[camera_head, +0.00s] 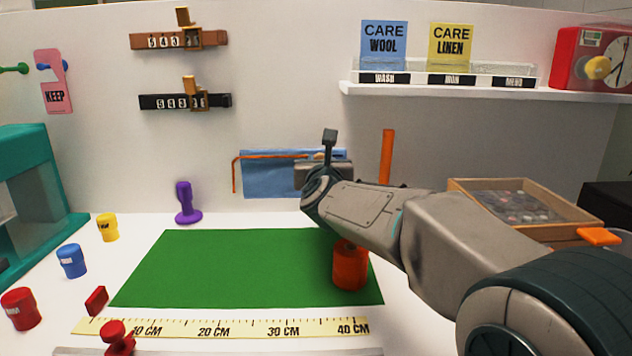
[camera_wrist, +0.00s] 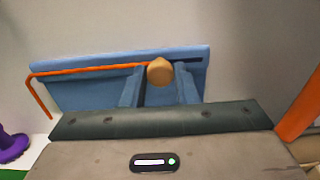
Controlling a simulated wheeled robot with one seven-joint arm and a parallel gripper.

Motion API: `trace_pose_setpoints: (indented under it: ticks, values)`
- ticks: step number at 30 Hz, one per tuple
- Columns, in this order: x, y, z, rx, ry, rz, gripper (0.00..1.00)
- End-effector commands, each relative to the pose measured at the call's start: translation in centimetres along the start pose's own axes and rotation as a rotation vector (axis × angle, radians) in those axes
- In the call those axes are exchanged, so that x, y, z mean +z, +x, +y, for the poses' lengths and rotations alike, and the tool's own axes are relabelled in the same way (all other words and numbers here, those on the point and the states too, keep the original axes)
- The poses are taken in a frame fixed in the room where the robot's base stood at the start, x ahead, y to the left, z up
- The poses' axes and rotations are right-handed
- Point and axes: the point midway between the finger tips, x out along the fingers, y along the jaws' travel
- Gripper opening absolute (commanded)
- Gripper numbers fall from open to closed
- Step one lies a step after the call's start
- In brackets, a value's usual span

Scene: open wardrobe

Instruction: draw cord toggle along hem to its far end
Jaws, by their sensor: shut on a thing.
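A blue hem panel (camera_head: 268,182) is fixed to the back wall; it also fills the upper middle of the wrist view (camera_wrist: 75,95). An orange cord (camera_head: 265,157) runs along its top and hangs down at the left end. In the wrist view the cord (camera_wrist: 95,70) leads to a tan, rounded toggle (camera_wrist: 160,72). The toggle sits right of the panel's middle, with a short dark slot to its right. My gripper (camera_wrist: 160,80) is shut on the toggle, one finger on each side.
An orange upright post (camera_head: 387,156) stands just right of the panel. A purple peg (camera_head: 185,203) stands to the left. An orange cylinder (camera_head: 349,266) stands below my arm on the green mat (camera_head: 230,270). A wooden tray (camera_head: 470,215) lies at right.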

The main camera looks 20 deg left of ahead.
Motion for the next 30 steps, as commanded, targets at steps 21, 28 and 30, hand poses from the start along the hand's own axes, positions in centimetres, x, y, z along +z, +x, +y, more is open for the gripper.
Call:
trace_pose_setpoints:
  ticks: [21,28,30]
  values:
    - [-0.2,0.1,-5.6,-0.002,0.000,0.005,0.00]
    - [-0.2,0.1,-5.9,-0.007,0.000,0.005,0.29]
    - [-0.2,0.1,-5.9,-0.008,0.000,0.004,0.48]
